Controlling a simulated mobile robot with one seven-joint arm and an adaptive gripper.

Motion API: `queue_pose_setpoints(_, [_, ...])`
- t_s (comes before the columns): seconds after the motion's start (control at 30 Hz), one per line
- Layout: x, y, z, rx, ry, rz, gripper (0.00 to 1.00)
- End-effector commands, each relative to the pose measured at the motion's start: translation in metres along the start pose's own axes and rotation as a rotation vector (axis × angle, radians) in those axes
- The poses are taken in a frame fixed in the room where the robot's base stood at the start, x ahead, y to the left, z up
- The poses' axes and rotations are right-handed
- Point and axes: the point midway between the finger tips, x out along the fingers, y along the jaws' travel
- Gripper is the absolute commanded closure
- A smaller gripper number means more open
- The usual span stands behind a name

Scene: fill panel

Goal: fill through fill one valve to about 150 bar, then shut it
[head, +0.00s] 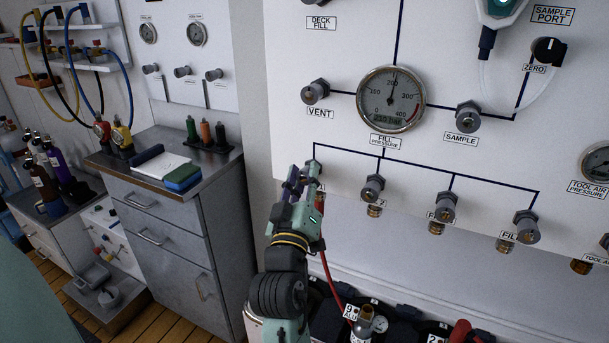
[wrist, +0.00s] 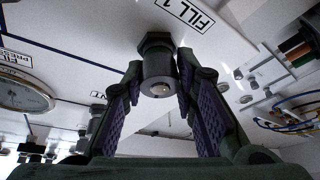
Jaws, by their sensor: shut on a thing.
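The fill one valve is a grey knob (wrist: 158,68) under the label FILL 1 (wrist: 185,14) in the wrist view. My gripper (wrist: 158,88) has its purple-padded fingers on either side of this knob and is shut on it. In the head view my gripper (head: 303,182) reaches the leftmost knob of the lower row and hides most of it. The fill pressure gauge (head: 391,98) has its needle near straight up, a little past 200. Its small digital readout looks like 230 bar, but is blurred.
Other fill knobs (head: 445,206) run to the right along the same blue line. The vent knob (head: 316,91) and sample knob (head: 468,117) flank the gauge. A red hose (head: 331,280) hangs to cylinders (head: 363,324) below. A steel cabinet (head: 165,225) stands at left.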

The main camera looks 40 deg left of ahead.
Motion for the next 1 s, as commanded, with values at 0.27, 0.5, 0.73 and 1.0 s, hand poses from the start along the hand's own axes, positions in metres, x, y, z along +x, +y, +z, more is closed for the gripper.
queue_pose_setpoints(0.27, [-0.0001, 0.0001, 0.0001, -0.146, -0.008, -0.064, 1.0])
queue_pose_setpoints(0.5, [-0.0002, -0.0007, 0.0002, -0.208, -0.012, -0.093, 1.0])
queue_pose_setpoints(0.73, [-0.0004, -0.0012, 0.0001, -0.22, -0.013, -0.099, 1.0])
queue_pose_setpoints(1.0, [-0.0004, -0.0012, 0.0002, -0.219, -0.013, -0.098, 0.71])
